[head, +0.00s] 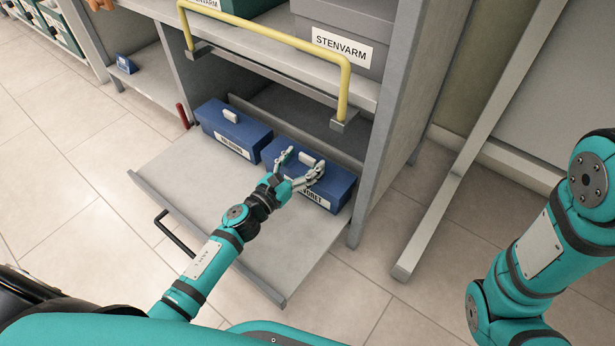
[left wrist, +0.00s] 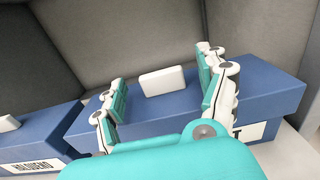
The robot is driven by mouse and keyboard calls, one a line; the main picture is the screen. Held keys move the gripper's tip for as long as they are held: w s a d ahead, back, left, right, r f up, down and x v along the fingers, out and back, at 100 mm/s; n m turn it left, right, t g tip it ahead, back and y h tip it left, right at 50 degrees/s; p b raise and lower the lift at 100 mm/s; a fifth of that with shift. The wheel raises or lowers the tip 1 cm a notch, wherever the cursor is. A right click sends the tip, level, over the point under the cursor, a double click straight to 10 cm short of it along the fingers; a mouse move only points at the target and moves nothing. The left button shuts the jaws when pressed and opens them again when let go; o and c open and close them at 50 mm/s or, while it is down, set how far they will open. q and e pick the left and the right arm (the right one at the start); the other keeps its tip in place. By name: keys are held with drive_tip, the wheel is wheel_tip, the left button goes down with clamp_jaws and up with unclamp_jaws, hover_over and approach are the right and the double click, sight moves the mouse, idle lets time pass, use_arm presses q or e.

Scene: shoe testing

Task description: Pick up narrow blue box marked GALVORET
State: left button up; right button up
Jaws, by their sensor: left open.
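The narrow blue box (head: 335,188) sits at the right of the pulled-out drawer shelf, with a white handle block on its lid; its label is mostly covered, and only the ending "ORET" or similar shows. My left gripper (head: 301,168) is open over this box, its fingers either side of the white handle. In the left wrist view the open fingers (left wrist: 165,85) stand left and right of the white handle (left wrist: 163,80), apart from it, above the blue box (left wrist: 275,92). My right arm shows at the right of the head view, but its gripper is out of view.
Another blue box (head: 232,128) with a white handle and label stands left of it on the drawer shelf (head: 185,185). A yellow bar handle (head: 270,35) and a grey STENVARM box (head: 345,40) are above. A cabinet side post (head: 385,150) stands close on the right.

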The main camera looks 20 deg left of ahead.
use_arm(q)
drive_tip(key=shift+w+d, duration=0.2)
drive_tip(key=shift+w, duration=0.3)
drive_tip(key=shift+r, duration=0.1)
clamp_jaws()
